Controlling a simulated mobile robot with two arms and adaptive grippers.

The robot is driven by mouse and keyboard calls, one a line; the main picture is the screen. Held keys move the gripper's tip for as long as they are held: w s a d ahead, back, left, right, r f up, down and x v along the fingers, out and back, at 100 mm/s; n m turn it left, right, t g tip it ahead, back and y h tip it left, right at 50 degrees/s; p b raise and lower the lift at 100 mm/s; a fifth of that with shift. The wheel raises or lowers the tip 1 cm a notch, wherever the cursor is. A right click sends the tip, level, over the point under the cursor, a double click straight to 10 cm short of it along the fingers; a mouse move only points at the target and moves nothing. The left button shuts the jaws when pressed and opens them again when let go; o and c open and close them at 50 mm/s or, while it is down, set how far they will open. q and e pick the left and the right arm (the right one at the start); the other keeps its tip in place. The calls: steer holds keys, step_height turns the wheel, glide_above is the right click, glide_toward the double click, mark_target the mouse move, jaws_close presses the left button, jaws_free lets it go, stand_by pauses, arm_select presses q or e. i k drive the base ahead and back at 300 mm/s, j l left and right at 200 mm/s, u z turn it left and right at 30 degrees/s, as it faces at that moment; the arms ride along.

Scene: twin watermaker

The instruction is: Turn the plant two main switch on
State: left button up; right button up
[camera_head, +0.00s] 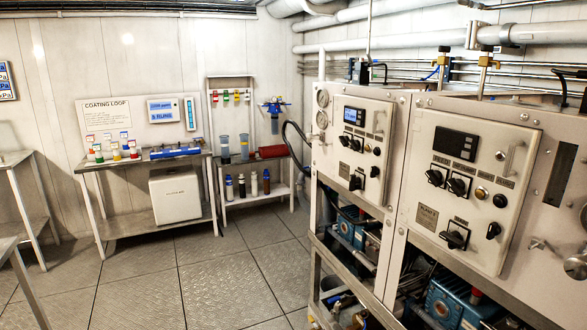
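The nearer control panel (470,186) on the right bears a plate (427,217) that appears to read PLANT 2. A large black rotary switch (455,236) sits low on this panel, beside the plate; it looks like the main switch, but its label is too small to read. The panel's display (455,144) is dark. Two black rotary knobs (447,181) sit below the display, and another black knob (493,230) is at lower right. Neither of my grippers is in view.
A second panel (358,150) with a lit blue display stands farther back. Pumps and pipes (450,300) fill the frame beneath the panels. A bench (128,163) and a small shelf (250,195) stand along the back wall. The tiled floor (215,265) between is clear.

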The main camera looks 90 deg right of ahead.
mark_target(453, 237)
steer(key=z, duration=3.8)
steer(key=j+z, duration=0.15)
steer(key=z, duration=0.25)
steer(key=i+j+z, duration=0.1)
steer(key=z, duration=0.3)
steer(key=j+z, duration=0.2)
steer(key=z, duration=0.2)
steer(key=j+z, duration=0.15)
steer(key=z, duration=0.2)
